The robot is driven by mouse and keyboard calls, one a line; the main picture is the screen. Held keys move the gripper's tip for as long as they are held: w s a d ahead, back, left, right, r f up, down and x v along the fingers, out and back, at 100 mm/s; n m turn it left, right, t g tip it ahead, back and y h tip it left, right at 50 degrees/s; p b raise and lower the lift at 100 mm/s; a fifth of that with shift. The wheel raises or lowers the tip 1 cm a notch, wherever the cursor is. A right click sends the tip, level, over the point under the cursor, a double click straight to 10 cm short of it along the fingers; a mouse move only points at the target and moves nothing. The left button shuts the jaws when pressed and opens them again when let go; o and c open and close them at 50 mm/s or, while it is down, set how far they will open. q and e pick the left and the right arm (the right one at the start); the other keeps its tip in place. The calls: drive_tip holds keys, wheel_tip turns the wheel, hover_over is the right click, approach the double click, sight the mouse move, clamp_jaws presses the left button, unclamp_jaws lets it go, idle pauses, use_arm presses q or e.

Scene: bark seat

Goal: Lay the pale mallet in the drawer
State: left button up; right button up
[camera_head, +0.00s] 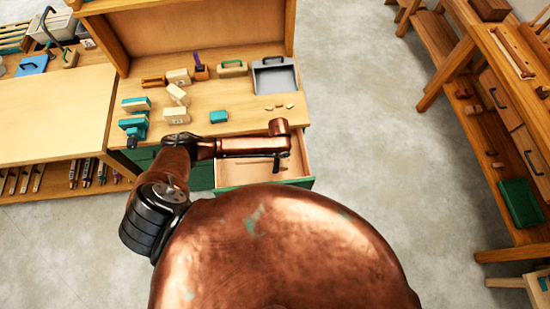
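The drawer (232,174) under the workbench is pulled open, and part of its pale wooden inside shows. Several pale blocky items lie on the bench: one at the back (178,77), a tilted one (178,95) and one nearer the front (177,116). I cannot tell which, if any, is the pale mallet. My copper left arm reaches over the bench front, with its dark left gripper (277,163) over the open drawer. The fingers are too small to tell whether they are open or hold anything. My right gripper is not in view.
The bench also holds teal blocks (135,104), a brown block (153,82), a purple-handled tool (198,62), a green-topped item (232,68), a grey tray (273,77) and small pale pieces (280,107). A wooden shelf unit (500,90) stands right. Grey floor (370,110) between is clear.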

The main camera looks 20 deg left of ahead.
use_arm(q)
drive_tip(key=shift+f+b, duration=1.95)
drive_tip(key=shift+b, duration=0.25)
drive_tip(key=shift+f+b, duration=0.35)
drive_tip(key=shift+f, duration=0.65)
drive_tip(key=shift+p, duration=0.4)
drive_tip(key=shift+f, duration=0.3)
drive_tip(key=o, duration=1.6)
drive_tip(key=shift+a, duration=0.1)
drive_tip(key=shift+o, duration=1)
drive_tip(key=shift+r, duration=0.15)
